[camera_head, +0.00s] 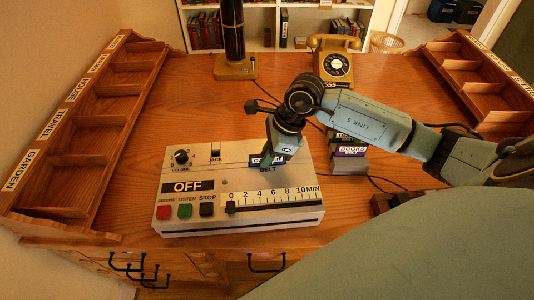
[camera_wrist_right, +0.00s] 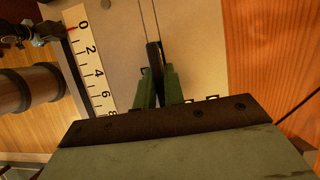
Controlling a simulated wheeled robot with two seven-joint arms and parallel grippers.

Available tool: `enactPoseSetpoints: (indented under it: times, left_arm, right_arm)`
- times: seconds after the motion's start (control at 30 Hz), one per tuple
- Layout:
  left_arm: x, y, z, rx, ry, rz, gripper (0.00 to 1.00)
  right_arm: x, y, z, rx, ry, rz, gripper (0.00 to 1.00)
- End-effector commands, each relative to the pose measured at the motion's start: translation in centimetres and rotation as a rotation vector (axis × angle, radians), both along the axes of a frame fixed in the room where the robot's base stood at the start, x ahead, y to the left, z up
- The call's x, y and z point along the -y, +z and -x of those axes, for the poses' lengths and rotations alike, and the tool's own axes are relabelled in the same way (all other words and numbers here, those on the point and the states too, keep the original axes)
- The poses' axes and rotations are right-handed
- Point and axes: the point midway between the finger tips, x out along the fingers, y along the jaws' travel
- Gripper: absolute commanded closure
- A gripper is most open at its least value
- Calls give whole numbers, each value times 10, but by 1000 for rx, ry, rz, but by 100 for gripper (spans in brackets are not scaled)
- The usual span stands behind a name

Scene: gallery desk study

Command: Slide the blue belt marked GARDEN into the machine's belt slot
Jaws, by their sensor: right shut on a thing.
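The recording machine (camera_head: 290,215) stands on the desk, with a display reading OFF and a BELT label (camera_head: 268,169) on its top. My right gripper (camera_head: 270,160) points down at the machine's top beside that label. It is shut on a thin belt with a blue label (camera_head: 256,161), mostly covered by the fingers. The label's word is not readable. In the right wrist view the two green fingers (camera_wrist_right: 158,88) pinch the dark thin belt (camera_wrist_right: 154,56) edge-on, over the machine's pale top (camera_wrist_right: 195,45). The slot is hidden, so I cannot tell whether the belt is in it. My left gripper is not in view.
Other belts, one marked BOOKS (camera_head: 350,150), stand in a grey holder (camera_head: 350,166) right of the machine. A sorting rack (camera_head: 85,125) lines the left side, another rack (camera_head: 480,75) the right. A telephone (camera_head: 333,65) and a lamp base (camera_head: 236,68) stand behind. The desk's middle left is clear.

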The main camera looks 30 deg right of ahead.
Motion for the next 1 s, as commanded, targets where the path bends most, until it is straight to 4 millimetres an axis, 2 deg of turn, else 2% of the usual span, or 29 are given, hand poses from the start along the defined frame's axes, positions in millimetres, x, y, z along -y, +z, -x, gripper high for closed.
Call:
enactPoseSetpoints:
  times: [0.13, 0.17, 0.33, 0.8, 1.0]
  left_arm:
    - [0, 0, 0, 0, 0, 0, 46]
    - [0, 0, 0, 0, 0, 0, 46]
    - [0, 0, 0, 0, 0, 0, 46]
    - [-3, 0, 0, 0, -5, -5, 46]
    - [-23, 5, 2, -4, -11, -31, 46]
  right_arm:
    - [0, 0, 0, 0, 0, 0, 100]
    - [0, 0, 0, 1, 0, 0, 87]
    - [0, 0, 0, 0, 0, 0, 65]
    - [0, 0, 0, 0, 0, 0, 64]
    - [18, 45, 8, 5, 0, 5, 64]
